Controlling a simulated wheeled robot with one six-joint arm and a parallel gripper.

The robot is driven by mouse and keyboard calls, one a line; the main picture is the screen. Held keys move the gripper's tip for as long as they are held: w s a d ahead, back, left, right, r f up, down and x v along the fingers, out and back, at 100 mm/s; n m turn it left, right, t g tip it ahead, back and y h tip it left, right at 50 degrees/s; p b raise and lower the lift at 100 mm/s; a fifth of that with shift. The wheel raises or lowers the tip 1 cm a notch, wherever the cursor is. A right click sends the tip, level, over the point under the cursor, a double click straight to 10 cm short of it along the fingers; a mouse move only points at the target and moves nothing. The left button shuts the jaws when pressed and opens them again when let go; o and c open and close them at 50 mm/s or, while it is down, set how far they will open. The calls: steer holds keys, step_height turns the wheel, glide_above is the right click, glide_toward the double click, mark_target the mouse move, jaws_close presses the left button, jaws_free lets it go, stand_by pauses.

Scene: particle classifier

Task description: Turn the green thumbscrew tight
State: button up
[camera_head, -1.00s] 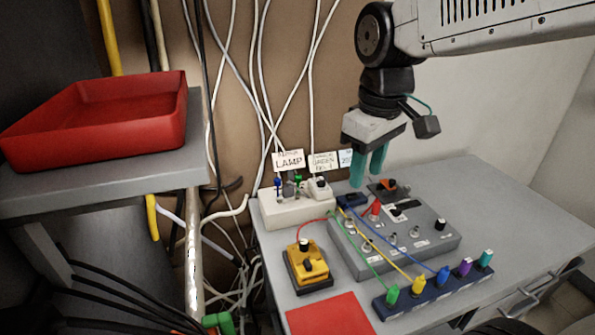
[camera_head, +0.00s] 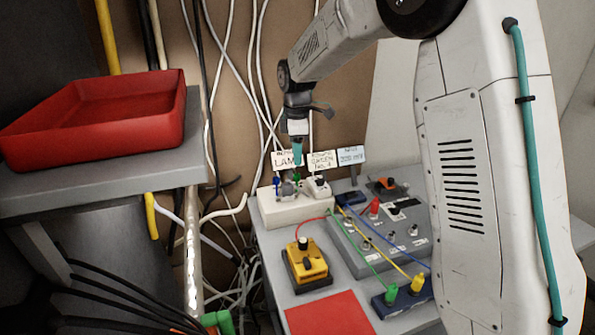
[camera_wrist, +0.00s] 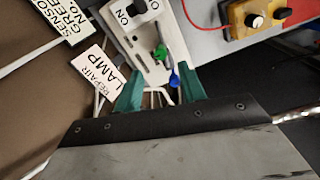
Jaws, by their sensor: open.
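The green thumbscrew (camera_head: 297,177) stands on top of the white box (camera_head: 282,215) at the back left of the bench. In the wrist view the green thumbscrew (camera_wrist: 160,52) lies beyond my fingertips, roughly in line with the gap between them. A blue thumbscrew (camera_wrist: 174,80) beside it appears nearer to my right-hand finger. My gripper (camera_head: 298,160) has teal fingers and hangs above the box. In the wrist view my gripper (camera_wrist: 158,82) is open and empty, its fingers apart. My arm hides the right part of the bench.
Paper labels (camera_head: 322,160) stand behind the box, and white cables hang on the wall. A yellow device (camera_head: 306,265) and a grey panel (camera_head: 375,238) with wires are in front. A red tray (camera_head: 100,125) sits on the left shelf.

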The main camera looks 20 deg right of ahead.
mark_target(297, 174)
step_height(297, 174, down, 7)
steer(key=shift+r, duration=0.2)
jaws_close()
